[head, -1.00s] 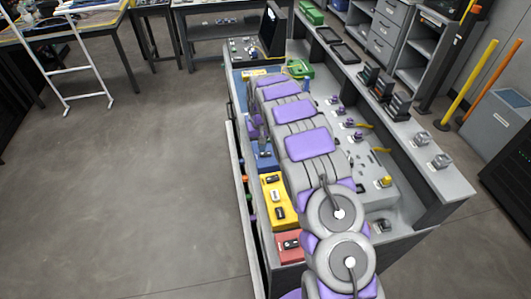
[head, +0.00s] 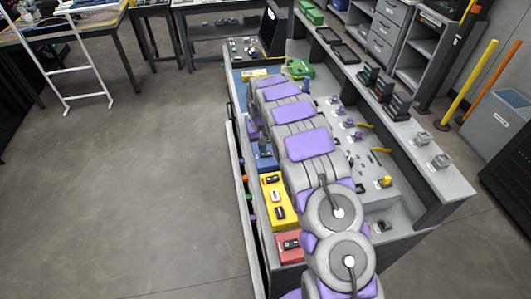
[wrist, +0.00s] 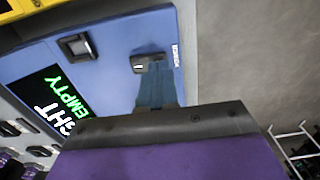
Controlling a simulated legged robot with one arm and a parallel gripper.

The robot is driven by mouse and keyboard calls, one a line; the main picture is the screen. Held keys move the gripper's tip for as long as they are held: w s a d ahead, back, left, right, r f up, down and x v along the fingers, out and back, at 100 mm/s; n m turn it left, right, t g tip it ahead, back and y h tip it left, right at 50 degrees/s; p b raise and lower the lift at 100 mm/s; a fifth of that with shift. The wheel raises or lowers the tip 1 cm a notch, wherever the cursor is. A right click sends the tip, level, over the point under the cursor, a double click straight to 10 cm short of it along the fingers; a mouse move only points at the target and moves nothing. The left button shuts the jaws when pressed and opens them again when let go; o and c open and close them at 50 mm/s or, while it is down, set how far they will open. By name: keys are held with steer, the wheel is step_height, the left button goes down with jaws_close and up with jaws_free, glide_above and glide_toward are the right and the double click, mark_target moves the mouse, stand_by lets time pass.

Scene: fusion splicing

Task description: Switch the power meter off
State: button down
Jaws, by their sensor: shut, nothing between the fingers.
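The blue power meter (wrist: 112,62) fills much of the wrist view, and part of its blue body (head: 263,158) shows beside my arm in the head view. Its dark screen (wrist: 50,105) shows white letters ending in "GHT" and the green word "EMPTY". A small switch in a dark housing (wrist: 139,64) sits near the meter's edge, beside a small white label (wrist: 176,56). My gripper (wrist: 155,70) is shut and empty, with its bluish fingers at the switch. They hide part of it, and I cannot tell whether they touch it.
A dark square fitting (wrist: 77,46) sits on the meter's face. A yellow tray (head: 268,187) and a red tray (head: 282,258) hold small parts along the bench's left side. A raised grey shelf (head: 405,133) runs along the right. The floor (head: 130,180) on the left is clear.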

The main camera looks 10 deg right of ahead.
steer(key=shift+f, duration=0.55)
steer(key=shift+r, duration=0.1)
steer(key=shift+r+p, duration=1.4)
steer(key=shift+r, duration=2.05)
